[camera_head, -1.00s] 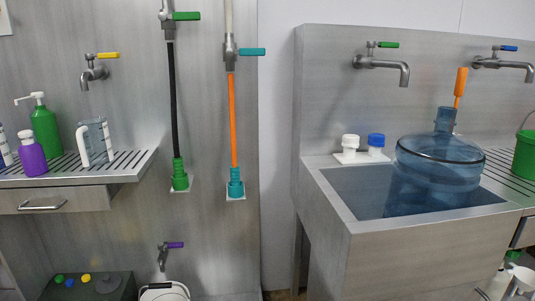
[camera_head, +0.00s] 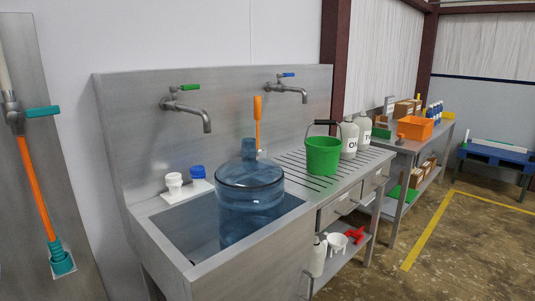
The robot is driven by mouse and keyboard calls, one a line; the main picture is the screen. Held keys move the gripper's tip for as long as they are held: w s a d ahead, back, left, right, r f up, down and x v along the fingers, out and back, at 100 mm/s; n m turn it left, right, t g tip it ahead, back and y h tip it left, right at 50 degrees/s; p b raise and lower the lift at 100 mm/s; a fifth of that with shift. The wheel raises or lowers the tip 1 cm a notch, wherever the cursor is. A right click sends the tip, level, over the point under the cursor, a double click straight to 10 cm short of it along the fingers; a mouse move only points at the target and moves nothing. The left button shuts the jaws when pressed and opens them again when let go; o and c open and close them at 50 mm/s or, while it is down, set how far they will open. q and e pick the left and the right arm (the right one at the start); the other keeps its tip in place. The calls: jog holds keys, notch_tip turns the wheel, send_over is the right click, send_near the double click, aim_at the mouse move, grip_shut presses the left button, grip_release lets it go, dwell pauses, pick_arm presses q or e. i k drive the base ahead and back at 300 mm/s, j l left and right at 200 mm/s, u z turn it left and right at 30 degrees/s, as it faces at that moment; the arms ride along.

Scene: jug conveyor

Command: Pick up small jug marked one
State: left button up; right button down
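Two small pale grey jugs stand side by side at the far right end of the ribbed drainboard, behind the green bucket. The nearer jug (camera_head: 349,139) bears dark lettering that starts "ON"; the rest of the word is cut off. The farther jug (camera_head: 364,127) bears lettering that starts "TW". Both are upright, and the bucket covers the lower left part of the nearer one. Neither of my grippers shows in the head view.
The green bucket (camera_head: 323,155) stands on the drainboard (camera_head: 294,164) left of the jugs. A large blue water bottle (camera_head: 249,190) stands in the sink (camera_head: 180,228). An orange crate (camera_head: 415,128) sits on a farther bench. Concrete floor (camera_head: 470,235) at the right is open.

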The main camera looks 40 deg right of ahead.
aim_at(350, 130)
jog(key=z, duration=1.55)
